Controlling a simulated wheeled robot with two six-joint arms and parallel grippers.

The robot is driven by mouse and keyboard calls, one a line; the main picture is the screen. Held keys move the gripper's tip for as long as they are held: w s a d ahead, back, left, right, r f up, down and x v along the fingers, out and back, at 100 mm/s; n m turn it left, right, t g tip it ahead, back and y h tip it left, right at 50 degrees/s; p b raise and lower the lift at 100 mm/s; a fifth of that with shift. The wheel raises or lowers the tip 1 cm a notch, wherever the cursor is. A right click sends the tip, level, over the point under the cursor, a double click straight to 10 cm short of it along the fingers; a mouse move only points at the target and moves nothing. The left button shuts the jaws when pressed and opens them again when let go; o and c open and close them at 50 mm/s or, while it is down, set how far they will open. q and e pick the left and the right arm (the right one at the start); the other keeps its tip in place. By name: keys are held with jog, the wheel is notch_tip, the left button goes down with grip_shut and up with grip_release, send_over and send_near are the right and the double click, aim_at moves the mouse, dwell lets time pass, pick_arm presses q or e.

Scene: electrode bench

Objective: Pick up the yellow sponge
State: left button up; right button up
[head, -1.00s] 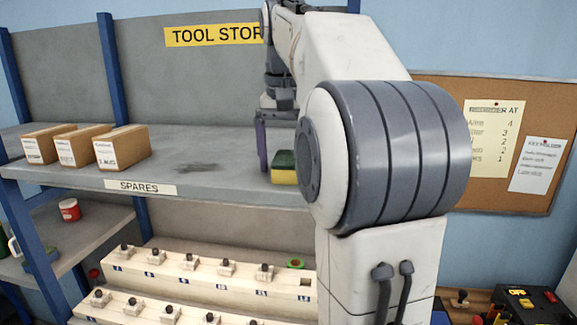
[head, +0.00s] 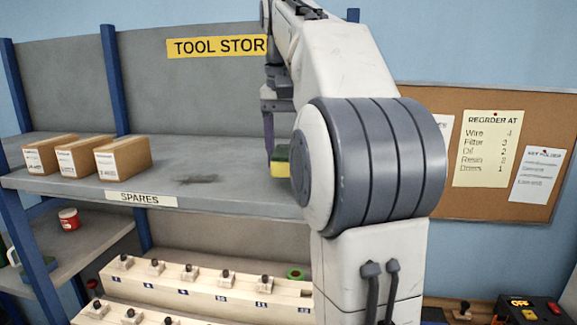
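The yellow sponge (head: 279,168), with a dark green top layer, shows at the right of the grey shelf in the head view. Its right part is hidden behind my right arm. My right gripper (head: 270,135) points down at the sponge from above. One dark finger shows at the sponge's left side; the other is hidden. The sponge has moved up with the gripper, so the gripper appears shut on it. Whether the sponge clears the shelf (head: 225,195) is hard to tell. My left gripper is not in view.
Several cardboard boxes (head: 122,158) stand at the left of the shelf, above the SPARES label (head: 141,199). Shelf space between boxes and sponge is clear.

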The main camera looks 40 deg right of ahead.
jog(key=s+a+r+p, duration=0.3)
jog(key=s+a+r, duration=0.2)
jog(key=s, duration=0.5)
jog(key=shift+s+a+r, duration=0.15)
jog(key=shift+a+r, duration=0.25)
jog(key=shift+r, duration=1)
